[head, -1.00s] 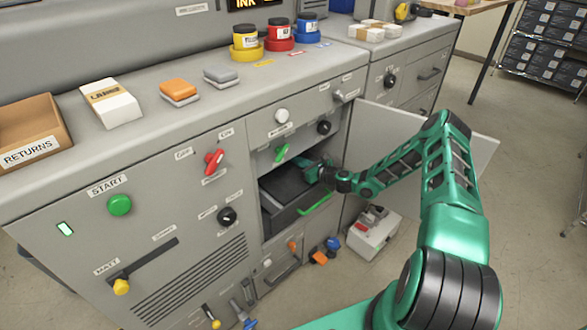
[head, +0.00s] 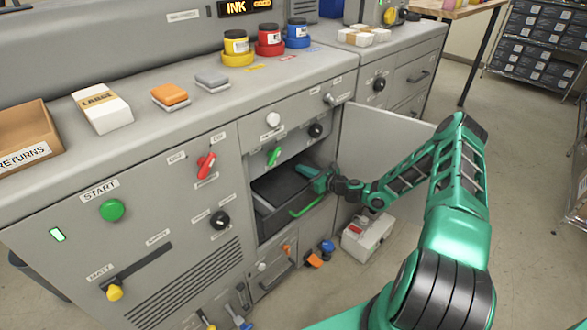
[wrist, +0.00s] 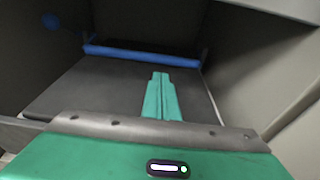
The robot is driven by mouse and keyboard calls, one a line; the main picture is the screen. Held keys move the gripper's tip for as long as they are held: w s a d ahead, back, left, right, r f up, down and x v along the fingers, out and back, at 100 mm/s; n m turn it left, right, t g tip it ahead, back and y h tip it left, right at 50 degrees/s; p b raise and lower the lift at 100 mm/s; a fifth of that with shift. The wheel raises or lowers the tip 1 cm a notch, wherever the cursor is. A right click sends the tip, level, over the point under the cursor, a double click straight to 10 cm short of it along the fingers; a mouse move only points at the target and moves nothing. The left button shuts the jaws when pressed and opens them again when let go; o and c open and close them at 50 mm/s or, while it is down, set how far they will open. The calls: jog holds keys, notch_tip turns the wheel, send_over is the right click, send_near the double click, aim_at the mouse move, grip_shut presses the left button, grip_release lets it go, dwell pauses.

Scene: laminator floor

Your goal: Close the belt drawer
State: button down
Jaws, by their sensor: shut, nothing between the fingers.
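The belt drawer (head: 262,226) is a dark tray in an open compartment of the grey machine. It stands pulled out, with a bright green handle (head: 305,207) along its front edge. In the wrist view, a dark flat belt surface (wrist: 95,90) ends at a blue roller (wrist: 140,56) at the back. My gripper (head: 318,184) is at the drawer's right side, just above the handle. In the wrist view, my green fingers (wrist: 160,76) are together with nothing between them and point towards the roller. I cannot tell whether they touch the drawer.
An open door panel (head: 385,140) stands to the right of the compartment, behind my arm. A grey-white box (head: 367,238) sits on the floor below it. A green lever (head: 273,156) is above the drawer. Coloured knobs (head: 314,260) are below it.

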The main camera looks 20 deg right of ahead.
jog(key=v, duration=0.5)
jog(key=shift+s+d+r, duration=0.1)
jog(key=shift+s+d, duration=0.05)
jog(key=shift+s, duration=0.1)
jog(key=s+d+r+g+h, duration=0.1)
jog(key=s+d+r+g, duration=0.15)
jog(key=s, duration=0.45)
jog(key=s+d+r+g+h, duration=0.15)
jog(key=s+g, duration=0.25)
jog(key=s, duration=0.4)
jog(key=shift+w+a+r+x, duration=0.1)
jog(key=shift+w+r+x, duration=0.2)
jog(key=shift+x, duration=2)
jog(key=shift+w+a+r+x, duration=0.1)
jog(key=shift+w+r+x, duration=0.2)
jog(key=shift+x, duration=1.95)
jog(key=shift+w+a+r+x, duration=0.1)
jog(key=shift+w+r+x, duration=0.2)
jog(key=shift+x, duration=2)
jog(key=shift+d, duration=0.1)
